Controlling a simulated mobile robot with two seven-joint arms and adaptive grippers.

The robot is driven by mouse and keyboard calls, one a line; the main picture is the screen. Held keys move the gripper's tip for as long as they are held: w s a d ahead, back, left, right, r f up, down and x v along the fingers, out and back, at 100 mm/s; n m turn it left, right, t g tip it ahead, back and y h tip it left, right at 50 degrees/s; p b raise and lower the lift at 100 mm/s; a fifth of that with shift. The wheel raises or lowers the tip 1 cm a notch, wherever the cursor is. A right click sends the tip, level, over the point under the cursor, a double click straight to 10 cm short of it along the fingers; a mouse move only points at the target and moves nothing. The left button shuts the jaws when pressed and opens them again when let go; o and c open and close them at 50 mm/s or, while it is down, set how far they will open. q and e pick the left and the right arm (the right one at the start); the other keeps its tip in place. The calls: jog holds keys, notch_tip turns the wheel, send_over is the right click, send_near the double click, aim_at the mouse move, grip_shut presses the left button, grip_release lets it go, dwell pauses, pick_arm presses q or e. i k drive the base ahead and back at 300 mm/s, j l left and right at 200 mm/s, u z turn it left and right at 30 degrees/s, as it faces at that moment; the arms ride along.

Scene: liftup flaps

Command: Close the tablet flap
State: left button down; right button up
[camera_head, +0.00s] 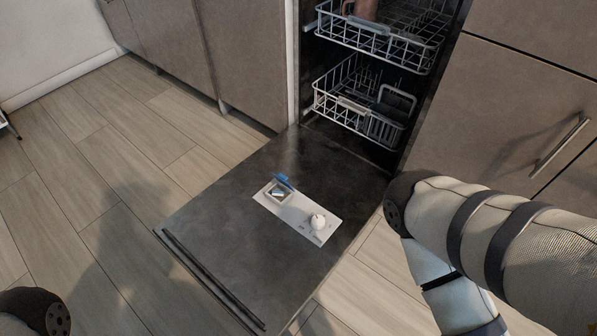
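The dishwasher door (225,235) lies folded down, open. A pale dispenser panel (294,218) is set into its inner face. The tablet compartment (279,194) is uncovered at the panel's upper left. The small blue tablet flap (284,181) stands raised and tilted at the compartment's far edge. A round white knob (317,221) sits at the panel's lower right. Part of my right arm is right of the door, and a dark piece of my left arm is at the lower left corner. Neither gripper shows.
Two wire racks, the upper (385,35) and the lower (365,105), are inside the open dishwasher. Cabinet fronts flank it, with a bar handle (560,146) on the right. The wooden floor (95,165) left of the door is clear.

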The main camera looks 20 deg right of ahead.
aim_at(282, 178)
jog(key=i+j+z, duration=0.1)
jog(key=j+z, duration=0.25)
jog(key=i+j+z, duration=0.1)
jog(key=j+z, duration=0.65)
jog(key=j, duration=0.15)
jog(key=i+j+z, duration=0.15)
jog(key=j, duration=0.15)
jog(key=i+j+z, duration=0.15)
jog(key=j, duration=0.15)
jog(key=j+z, duration=0.2)
jog(key=j, duration=0.15)
jog(key=i, duration=0.05)
